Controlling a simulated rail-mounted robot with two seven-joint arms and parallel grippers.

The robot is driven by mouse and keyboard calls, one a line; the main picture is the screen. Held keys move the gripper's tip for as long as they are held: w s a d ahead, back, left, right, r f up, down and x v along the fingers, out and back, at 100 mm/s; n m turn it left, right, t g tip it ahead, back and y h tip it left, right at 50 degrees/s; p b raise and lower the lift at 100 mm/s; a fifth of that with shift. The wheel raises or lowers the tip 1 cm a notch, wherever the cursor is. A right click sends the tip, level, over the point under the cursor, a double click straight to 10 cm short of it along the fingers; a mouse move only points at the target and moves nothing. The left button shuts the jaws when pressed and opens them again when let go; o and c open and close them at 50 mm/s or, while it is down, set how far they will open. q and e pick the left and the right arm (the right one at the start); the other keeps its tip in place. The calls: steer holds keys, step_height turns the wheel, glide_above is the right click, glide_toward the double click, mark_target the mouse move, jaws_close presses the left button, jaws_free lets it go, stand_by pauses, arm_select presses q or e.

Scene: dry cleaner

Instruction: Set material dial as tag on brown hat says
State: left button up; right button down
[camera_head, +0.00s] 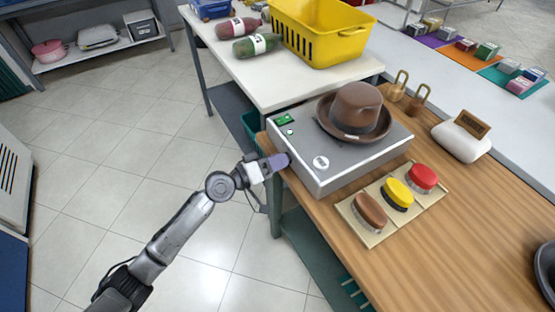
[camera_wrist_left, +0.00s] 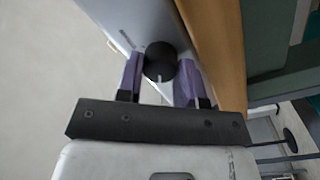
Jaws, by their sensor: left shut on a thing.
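The brown hat (camera_head: 360,104) sits brim-down on top of a grey box-shaped machine (camera_head: 345,174). No readable tag shows on the hat. The material dial (camera_wrist_left: 160,58), a round black knob with a white mark, is on the machine's side face in the left wrist view. My left gripper (camera_head: 281,161) is at the machine's left side in the head view. Its purple fingers (camera_wrist_left: 159,75) are shut on the dial, one on each side, and in the head view they hide it. My right gripper is not in view.
The machine stands on a wooden counter (camera_head: 480,220). Brown, yellow (camera_head: 397,193) and red brushes lie on a tray in front of it. A white cushion with a brown sign (camera_head: 472,123) is at right.

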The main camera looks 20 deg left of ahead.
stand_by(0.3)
arm_select(q)
steer(key=o, duration=0.9)
steer(key=shift+f, duration=0.1)
